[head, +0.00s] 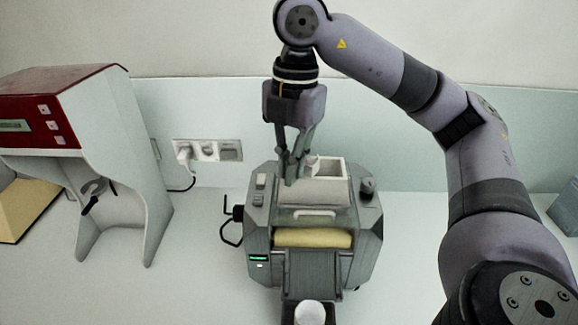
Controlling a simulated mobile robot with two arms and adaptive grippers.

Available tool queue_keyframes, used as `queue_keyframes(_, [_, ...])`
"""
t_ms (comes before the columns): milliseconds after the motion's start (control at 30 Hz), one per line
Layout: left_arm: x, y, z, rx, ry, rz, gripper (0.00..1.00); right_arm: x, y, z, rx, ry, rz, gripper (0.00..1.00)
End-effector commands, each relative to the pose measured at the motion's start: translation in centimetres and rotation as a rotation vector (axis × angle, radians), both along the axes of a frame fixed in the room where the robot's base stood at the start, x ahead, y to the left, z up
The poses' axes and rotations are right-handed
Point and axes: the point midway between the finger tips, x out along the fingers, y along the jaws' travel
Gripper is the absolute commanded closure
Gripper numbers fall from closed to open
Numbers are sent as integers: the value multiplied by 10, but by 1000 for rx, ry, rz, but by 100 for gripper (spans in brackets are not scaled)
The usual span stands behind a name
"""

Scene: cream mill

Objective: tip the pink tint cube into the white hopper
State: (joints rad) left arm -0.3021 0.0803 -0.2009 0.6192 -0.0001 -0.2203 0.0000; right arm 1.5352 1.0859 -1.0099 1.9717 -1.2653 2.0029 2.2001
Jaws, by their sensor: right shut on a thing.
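The white hopper (318,188) is an open box on top of the grey mill (315,235), in the middle of the view. My right gripper (292,176) points down at the hopper's left rear side, its fingertips at about rim height. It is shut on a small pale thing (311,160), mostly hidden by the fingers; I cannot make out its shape. No pink tint cube can be picked out in this view. My left gripper is not in view.
A white cup (310,313) stands at the mill's front. Wall sockets (208,150) are behind. The counter between the machine and mill is clear.

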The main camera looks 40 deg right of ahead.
Motion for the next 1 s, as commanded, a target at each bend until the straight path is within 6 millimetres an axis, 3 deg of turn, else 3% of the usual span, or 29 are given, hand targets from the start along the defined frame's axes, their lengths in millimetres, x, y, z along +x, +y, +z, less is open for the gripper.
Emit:
queue_keyframes(200, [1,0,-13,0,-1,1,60,1,-3,-9,49,19,-3,100])
queue_keyframes(700, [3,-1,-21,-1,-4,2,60,8,-20,11,370,139,-6,100])
queue_keyframes(1000, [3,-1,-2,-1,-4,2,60,12,-32,22,531,205,-4,100])
